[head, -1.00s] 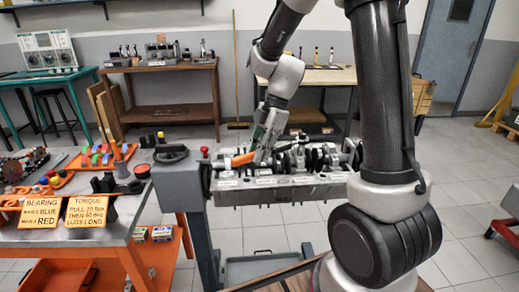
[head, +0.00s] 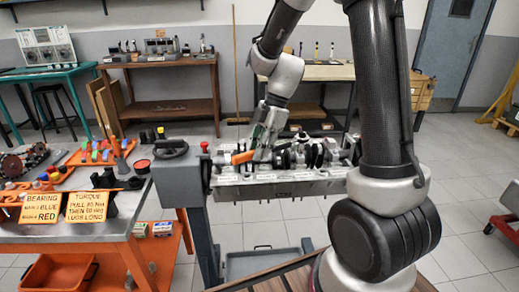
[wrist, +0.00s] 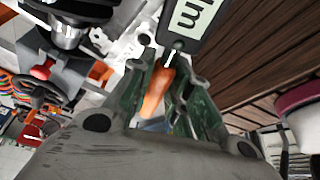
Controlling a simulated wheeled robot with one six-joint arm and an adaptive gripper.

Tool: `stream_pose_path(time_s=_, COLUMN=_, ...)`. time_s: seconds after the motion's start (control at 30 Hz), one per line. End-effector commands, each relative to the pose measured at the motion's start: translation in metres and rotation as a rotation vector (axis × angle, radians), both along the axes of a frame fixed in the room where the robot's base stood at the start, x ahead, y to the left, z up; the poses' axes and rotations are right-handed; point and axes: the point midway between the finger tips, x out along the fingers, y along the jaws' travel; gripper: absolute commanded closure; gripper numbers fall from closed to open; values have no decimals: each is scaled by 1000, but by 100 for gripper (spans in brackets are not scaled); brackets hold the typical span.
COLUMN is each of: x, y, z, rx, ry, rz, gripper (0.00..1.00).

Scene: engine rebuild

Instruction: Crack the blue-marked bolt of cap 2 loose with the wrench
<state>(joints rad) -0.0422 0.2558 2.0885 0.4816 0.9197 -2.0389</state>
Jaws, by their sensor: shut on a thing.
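My gripper (head: 263,147) is over the left part of the engine block (head: 290,188) on its stand. It is shut on the orange handle of the wrench (head: 243,157). In the wrist view the orange handle (wrist: 157,92) shows between the two green fingers (wrist: 160,80). A dark-framed pale plate with letters ending in "m" (wrist: 190,18) lies just beyond the fingers. The wrench head is hidden, and I cannot tell whether it sits on a bolt. Cap 2 and its blue mark cannot be made out. Dark crank parts (head: 318,153) stand to the gripper's right.
A grey bench (head: 130,225) at left holds coloured parts and two orange signs (head: 87,207), one reading bearing blue and red, one torque. A dark handwheel (head: 170,149) and red knob (head: 204,147) are at the block's left end. Open floor lies in front of the back benches.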

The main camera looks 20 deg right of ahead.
Motion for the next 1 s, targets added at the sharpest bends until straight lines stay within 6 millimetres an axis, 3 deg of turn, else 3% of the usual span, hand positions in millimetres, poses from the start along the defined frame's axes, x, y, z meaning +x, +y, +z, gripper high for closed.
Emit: stream_pose_path(time_s=1.0, x=0, y=0, z=-12, rx=0, ry=0, rz=0, gripper=100)
